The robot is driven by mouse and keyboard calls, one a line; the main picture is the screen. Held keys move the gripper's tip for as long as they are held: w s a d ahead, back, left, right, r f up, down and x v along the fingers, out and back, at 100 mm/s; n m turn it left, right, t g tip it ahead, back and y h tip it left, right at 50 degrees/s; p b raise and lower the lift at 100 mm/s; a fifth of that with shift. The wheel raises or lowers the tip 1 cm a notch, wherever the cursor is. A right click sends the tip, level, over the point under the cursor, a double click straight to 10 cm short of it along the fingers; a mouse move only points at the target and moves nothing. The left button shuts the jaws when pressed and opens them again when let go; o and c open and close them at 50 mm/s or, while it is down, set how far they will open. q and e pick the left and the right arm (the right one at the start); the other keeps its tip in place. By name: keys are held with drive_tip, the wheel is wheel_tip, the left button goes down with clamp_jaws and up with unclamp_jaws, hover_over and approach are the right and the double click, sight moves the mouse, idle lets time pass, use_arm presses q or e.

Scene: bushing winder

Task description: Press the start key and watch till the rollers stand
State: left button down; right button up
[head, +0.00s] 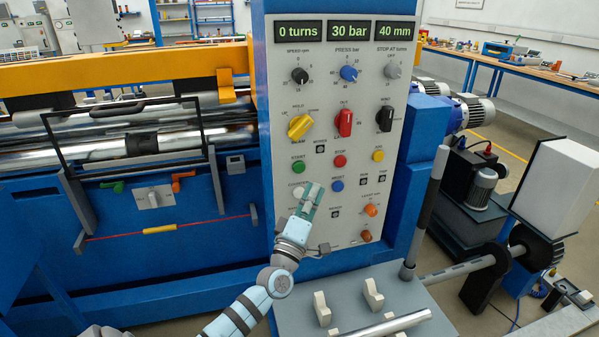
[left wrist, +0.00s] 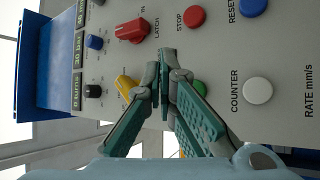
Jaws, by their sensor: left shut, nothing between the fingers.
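The green start key (head: 298,167) sits on the grey control panel (head: 283,225), below the yellow knob. In the left wrist view the green key (left wrist: 200,88) is partly covered by a finger. My left gripper (head: 313,190) is shut and empty in front of the panel, below and right of the start key in the head view. Its fingertips (left wrist: 164,54) also show in the left wrist view; I cannot tell their distance from the panel. The shiny rollers (head: 80,155) lie at the left behind a black frame. The turns display (head: 298,31) reads 0 turns.
Close to the start key are the red stop key (head: 340,161), blue reset key (head: 337,186) and white counter key (left wrist: 257,90). The yellow knob (head: 300,126) is above. A grey ledge with levers (head: 373,295) juts out below the panel.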

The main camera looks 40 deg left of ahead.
sight(299, 168)
use_arm(q)
drive_tip(key=w+a+b, duration=0.2)
drive_tip(key=a, duration=0.1)
drive_tip(key=w+a+b, duration=0.1)
drive_tip(key=a+b, duration=0.1)
drive_tip(key=shift+w+a+f, duration=0.1)
drive_tip(key=shift+w+a, duration=0.1)
drive_tip(key=shift+w, duration=0.15)
drive_tip(key=shift+a, duration=0.1)
idle(1.1)
drive_tip(key=shift+w+a, duration=0.25)
